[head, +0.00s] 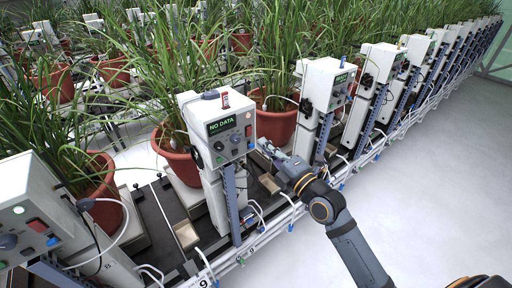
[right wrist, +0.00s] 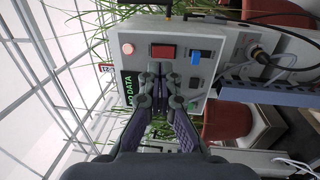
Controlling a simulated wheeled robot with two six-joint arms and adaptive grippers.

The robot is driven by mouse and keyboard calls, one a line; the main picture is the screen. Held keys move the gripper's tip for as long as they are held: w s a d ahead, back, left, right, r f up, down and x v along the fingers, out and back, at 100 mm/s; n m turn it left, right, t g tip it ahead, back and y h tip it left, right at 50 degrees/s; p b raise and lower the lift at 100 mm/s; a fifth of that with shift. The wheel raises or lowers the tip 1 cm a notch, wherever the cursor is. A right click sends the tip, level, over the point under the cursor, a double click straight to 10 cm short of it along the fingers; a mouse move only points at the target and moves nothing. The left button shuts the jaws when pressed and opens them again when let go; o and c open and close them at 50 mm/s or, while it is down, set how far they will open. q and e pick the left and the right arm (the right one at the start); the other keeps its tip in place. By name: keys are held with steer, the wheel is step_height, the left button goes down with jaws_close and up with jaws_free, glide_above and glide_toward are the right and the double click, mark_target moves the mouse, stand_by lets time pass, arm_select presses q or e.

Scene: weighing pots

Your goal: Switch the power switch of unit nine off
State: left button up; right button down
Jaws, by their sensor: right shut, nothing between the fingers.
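The nearest full unit, a white box (head: 207,108) on a post, has a lit display (head: 222,124) reading NO DATA. In the right wrist view its panel appears turned sideways, with a red rectangular switch (right wrist: 163,51), a round pinkish button (right wrist: 128,48) and a blue part (right wrist: 201,56). I cannot tell the switch's position. My right gripper (head: 263,145) is shut and empty, just right of the panel. In the right wrist view its fingertips (right wrist: 161,70) lie close to the red switch; I cannot tell if they touch. My left gripper is not in view.
A number label 9 (head: 203,283) is on the white front rail. More white units (head: 326,82) run to the back right, with potted plants (head: 275,121) behind. Cables hang beside the panel. The grey floor (head: 440,165) at right is clear.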

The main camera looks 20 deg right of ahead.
mark_target(249, 130)
steer(key=x, duration=0.1)
steer(key=p+x, duration=0.1)
steer(key=x, duration=0.2)
steer(key=shift+s+r, duration=0.1)
steer(key=shift+r, duration=0.2)
steer(key=shift+w+a+f, duration=0.1)
steer(key=shift+w+a, duration=0.05)
steer(key=shift+w, duration=0.15)
